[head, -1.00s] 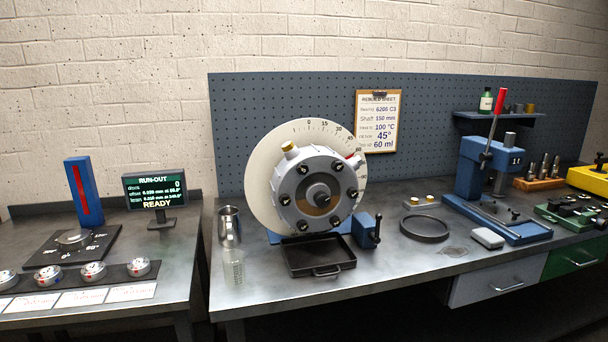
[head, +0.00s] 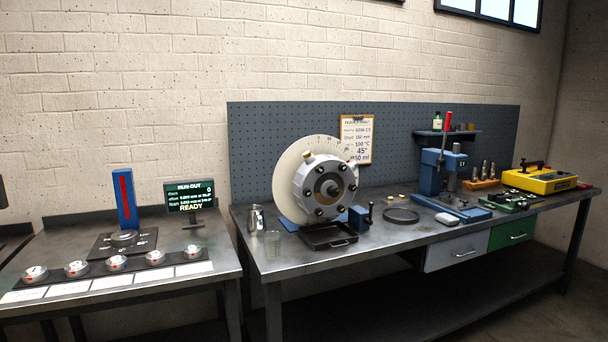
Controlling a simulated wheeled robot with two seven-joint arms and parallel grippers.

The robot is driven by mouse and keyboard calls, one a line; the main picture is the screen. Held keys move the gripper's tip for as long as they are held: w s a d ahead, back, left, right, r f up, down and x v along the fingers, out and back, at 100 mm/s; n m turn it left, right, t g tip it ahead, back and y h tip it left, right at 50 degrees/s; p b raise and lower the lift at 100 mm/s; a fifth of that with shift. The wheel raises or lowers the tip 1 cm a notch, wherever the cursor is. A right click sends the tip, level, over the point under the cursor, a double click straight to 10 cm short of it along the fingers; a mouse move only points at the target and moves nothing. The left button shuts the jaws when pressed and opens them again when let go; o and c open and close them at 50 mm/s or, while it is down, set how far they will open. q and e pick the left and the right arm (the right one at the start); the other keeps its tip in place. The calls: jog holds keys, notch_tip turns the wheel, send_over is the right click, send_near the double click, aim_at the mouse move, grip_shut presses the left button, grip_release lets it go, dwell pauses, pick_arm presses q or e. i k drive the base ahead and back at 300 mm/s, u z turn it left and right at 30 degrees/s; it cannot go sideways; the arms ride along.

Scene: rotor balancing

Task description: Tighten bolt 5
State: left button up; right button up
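The round grey housing (head: 313,188) stands upright on the bench in front of a pale graduated disc (head: 290,170). Several dark bolts ring its face around a central shaft (head: 334,189). I cannot read any bolt numbers, so I cannot tell which is bolt 5. A brass-coloured plug sits at the housing's top left. Neither of my grippers is in view.
A black tray (head: 328,243) lies under the housing. A metal jug (head: 257,219) and a clear beaker (head: 272,245) stand left of it. A black ring (head: 401,216), a blue press (head: 437,172) and a yellow case (head: 540,179) are to the right. A run-out display (head: 190,197) reads READY.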

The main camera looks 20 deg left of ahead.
aim_at(318, 169)
jog(key=u, duration=0.8)
jog(key=i, duration=1.15)
jog(key=u, duration=0.6)
